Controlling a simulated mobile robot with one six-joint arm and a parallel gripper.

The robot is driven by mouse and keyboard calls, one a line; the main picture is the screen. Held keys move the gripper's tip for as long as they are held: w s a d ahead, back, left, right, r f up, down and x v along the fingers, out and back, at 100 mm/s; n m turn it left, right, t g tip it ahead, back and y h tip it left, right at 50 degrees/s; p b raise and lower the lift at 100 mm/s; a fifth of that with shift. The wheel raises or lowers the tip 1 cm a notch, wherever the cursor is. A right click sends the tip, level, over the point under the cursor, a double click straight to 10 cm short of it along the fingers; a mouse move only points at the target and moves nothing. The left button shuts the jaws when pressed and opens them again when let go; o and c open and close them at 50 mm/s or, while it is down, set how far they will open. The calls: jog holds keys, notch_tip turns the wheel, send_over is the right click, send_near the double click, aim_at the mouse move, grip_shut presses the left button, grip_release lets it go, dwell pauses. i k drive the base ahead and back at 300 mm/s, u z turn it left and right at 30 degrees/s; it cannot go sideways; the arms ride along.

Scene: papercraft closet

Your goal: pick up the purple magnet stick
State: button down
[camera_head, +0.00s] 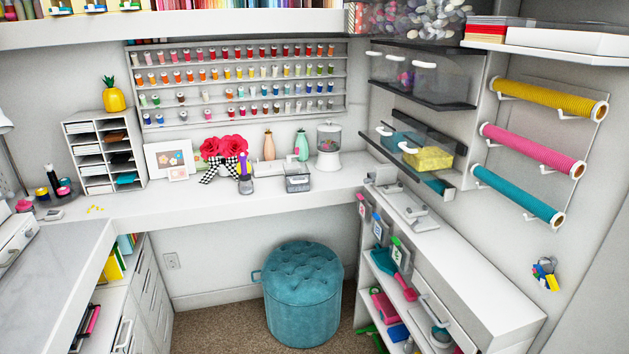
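An upright purple stick-like object (245,167) stands on the white desk, in front of the red flowers. It looks like the purple magnet stick, but it is small here and I cannot be sure. Its lower end is greyish and meets the desk. Nothing covers its front. My gripper is not in view.
The red flowers (222,147) with a checked bow are just left of the stick. A small clear-sided box (298,180) is to its right. A teal stool (303,294) stands below the desk. The desk front (190,207) is mostly clear. A low shelf unit (497,310) stands at right.

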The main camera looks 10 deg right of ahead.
aim_at(245, 176)
jog(key=u, duration=0.15)
jog(key=i, duration=0.95)
jog(key=z, duration=0.05)
